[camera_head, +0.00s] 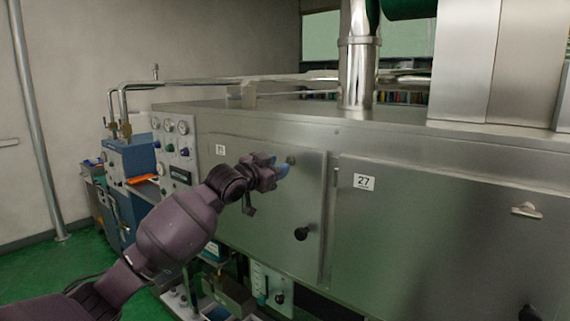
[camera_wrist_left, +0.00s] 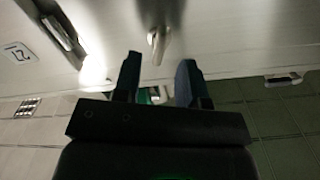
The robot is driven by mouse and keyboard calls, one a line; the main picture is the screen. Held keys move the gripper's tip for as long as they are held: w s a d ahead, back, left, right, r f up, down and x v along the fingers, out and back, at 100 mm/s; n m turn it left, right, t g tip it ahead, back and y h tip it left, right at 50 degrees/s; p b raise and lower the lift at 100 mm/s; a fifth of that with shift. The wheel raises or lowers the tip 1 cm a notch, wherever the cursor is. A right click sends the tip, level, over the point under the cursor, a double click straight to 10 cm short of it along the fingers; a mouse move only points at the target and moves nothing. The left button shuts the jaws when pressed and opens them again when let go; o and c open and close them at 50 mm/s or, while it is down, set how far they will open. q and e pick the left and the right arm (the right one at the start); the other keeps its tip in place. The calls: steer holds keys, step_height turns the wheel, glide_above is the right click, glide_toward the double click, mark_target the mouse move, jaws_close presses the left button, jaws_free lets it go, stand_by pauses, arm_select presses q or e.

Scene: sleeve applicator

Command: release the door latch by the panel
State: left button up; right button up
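My left gripper (camera_head: 281,168) reaches the upper part of the small steel door (camera_head: 270,205) beside the gauge panel (camera_head: 179,150). In the left wrist view my left gripper (camera_wrist_left: 158,85) has its two dark fingers apart with a gap between them. A small metal latch handle (camera_wrist_left: 157,44) stands on the steel face, just beyond the fingertips and roughly in line with the gap. Nothing is seen gripped. In the head view a small round fitting (camera_head: 291,160) shows right by the fingertips. A black knob (camera_head: 302,233) sits lower on the same door. My right gripper is not in view.
A wider door with a "27" label (camera_head: 363,181) lies to the right, with a metal handle (camera_head: 527,210). A vertical seam strip (camera_head: 329,215) divides the doors. A blue cabinet (camera_head: 133,170) stands at the left. Open green floor (camera_head: 40,270) lies at the lower left.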

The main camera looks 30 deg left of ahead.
arm_select(q)
steer(key=shift+w+d, duration=0.2)
steer(key=shift+w, duration=1.75)
jaws_close()
